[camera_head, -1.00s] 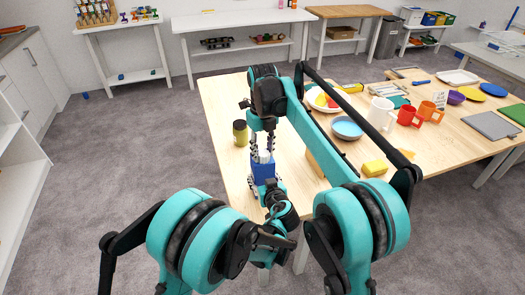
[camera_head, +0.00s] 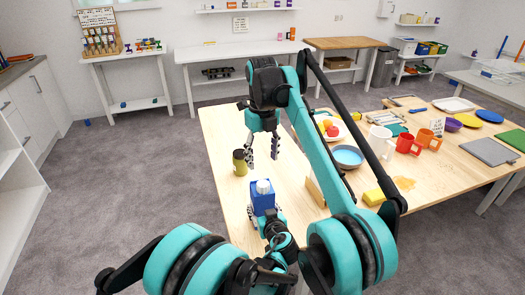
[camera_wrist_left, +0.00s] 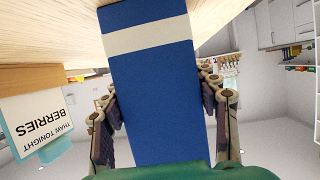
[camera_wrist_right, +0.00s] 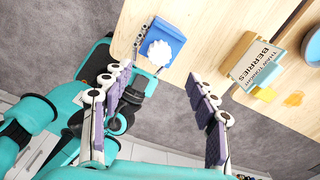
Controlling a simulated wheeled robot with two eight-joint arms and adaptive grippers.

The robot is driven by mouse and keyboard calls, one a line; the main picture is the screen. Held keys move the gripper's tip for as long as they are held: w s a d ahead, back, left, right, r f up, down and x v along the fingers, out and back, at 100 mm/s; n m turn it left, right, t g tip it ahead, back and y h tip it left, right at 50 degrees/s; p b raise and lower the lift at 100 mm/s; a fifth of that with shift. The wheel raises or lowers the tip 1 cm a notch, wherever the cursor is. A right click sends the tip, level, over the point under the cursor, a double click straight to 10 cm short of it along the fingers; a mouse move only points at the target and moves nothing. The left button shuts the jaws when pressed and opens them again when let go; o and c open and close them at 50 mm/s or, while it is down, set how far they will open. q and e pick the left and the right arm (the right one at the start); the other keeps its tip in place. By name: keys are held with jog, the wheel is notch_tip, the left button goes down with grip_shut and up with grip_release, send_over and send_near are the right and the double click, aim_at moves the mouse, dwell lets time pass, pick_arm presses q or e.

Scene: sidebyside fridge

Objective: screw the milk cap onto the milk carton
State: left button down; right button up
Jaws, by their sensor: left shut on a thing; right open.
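The blue milk carton (camera_head: 262,203) stands near the table's front left edge. My left gripper (camera_wrist_left: 162,112) is shut on it, a finger on either side; the carton's white band shows in the left wrist view. The white milk cap (camera_wrist_right: 160,52) sits on top of the carton and also shows in the head view (camera_head: 263,186). How tightly it is seated cannot be told. My right gripper (camera_head: 263,158) is open and empty above the carton, apart from the cap. In the right wrist view the cap lies beyond its spread fingers.
An olive jar (camera_head: 240,163) stands behind the carton to the left. The table's left edge is close.

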jog(key=shift+r, duration=1.15)
pick_arm(q)
jog(key=shift+c, duration=1.9)
grip_release()
jog(key=v, duration=1.2)
